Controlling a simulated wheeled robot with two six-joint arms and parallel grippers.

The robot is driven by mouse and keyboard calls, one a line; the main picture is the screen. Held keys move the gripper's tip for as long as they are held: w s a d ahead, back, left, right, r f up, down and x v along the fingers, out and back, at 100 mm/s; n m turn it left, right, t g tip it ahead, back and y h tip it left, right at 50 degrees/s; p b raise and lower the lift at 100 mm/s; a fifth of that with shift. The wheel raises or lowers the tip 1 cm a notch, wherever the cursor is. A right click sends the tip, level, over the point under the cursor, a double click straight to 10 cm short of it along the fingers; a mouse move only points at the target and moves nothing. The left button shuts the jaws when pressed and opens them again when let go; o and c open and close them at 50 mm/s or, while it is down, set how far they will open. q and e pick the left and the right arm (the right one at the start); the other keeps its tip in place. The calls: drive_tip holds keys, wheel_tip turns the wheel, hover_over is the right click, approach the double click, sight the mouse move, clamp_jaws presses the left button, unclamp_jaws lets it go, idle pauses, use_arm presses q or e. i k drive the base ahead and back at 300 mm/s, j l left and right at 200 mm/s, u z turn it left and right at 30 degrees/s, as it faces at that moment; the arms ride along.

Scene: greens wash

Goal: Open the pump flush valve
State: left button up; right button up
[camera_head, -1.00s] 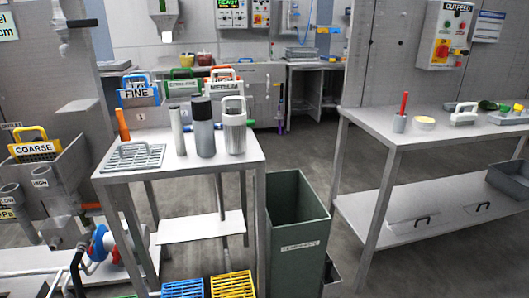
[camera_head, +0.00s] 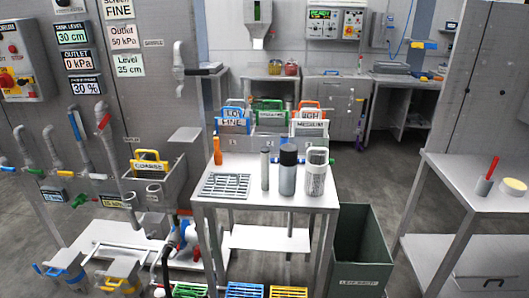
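Neither of my grippers is in view. A blue and red pump-like fitting (camera_head: 184,232) sits low beside the left side of the small steel table, with a dark hose running down from it.
The steel table (camera_head: 222,206) holds a grate, an orange-handled tool and several cylinders. A dark green bin (camera_head: 361,252) stands at its right. A white low platform (camera_head: 110,236) lies at left. Coloured crates sit at the bottom edge. Grey floor shows between the table and the right bench (camera_head: 465,180).

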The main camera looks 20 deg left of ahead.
sight(177, 210)
drive_tip(key=i+j+u, duration=0.15)
drive_tip(key=j+u, duration=0.15)
drive_tip(key=i+j+u, duration=0.3)
drive_tip(key=j, duration=0.2)
drive_tip(key=i+j+u, duration=0.15)
drive_tip(key=j+u, duration=0.15)
